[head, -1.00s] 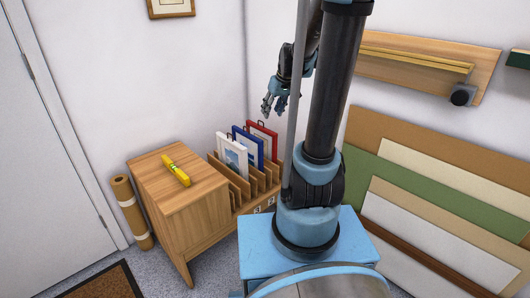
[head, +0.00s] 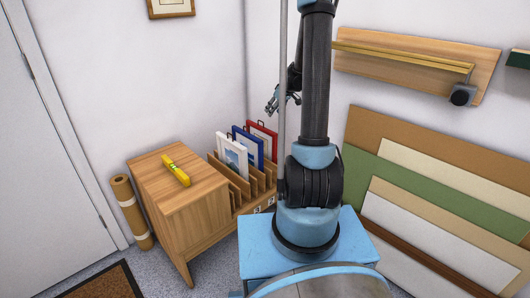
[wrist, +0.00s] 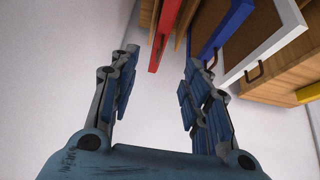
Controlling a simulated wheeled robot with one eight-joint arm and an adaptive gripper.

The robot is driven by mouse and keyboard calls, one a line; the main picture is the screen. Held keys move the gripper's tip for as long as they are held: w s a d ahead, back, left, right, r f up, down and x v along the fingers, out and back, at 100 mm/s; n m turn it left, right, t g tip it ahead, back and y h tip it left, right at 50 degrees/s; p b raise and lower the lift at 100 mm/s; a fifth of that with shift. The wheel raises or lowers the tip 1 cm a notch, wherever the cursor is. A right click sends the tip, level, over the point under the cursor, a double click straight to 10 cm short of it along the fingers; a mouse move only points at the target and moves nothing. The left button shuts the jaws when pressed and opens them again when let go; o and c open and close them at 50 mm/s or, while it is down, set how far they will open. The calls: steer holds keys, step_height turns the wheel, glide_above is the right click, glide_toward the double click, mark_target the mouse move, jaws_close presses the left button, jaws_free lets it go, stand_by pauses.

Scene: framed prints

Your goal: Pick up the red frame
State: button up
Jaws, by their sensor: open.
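The red frame (head: 264,134) stands upright in the wooden rack, rearmost of three frames, with a dark hanger on its top edge. It also shows in the wrist view (wrist: 164,38), beyond and between my open fingers. The blue frame (head: 243,143) and the white frame (head: 229,153) stand in front of it. My gripper (head: 270,107) is open and empty, above the red frame in the head view; its fingers also show in the wrist view (wrist: 155,72). No contact with the red frame shows. The lower part of the red frame is hidden by the other frames and the rack.
The slotted wooden rack (head: 240,189) adjoins a wooden cabinet (head: 172,196) with a yellow level (head: 176,171) on top. A white wall stands close behind the rack. A brown roll (head: 131,211) leans by the door. Large boards (head: 430,190) lean on the right wall.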

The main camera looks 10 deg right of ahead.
glide_toward(261, 127)
steer(key=x, duration=0.5)
steer(key=shift+d+f, duration=0.2)
steer(key=shift+f, duration=0.05)
steer(key=shift+a+x, duration=0.2)
steer(key=shift+x, duration=1.75)
steer(key=shift+w+a+f, duration=0.2)
steer(key=shift+w+f, duration=0.25)
steer(key=shift+w, duration=0.05)
jaws_close()
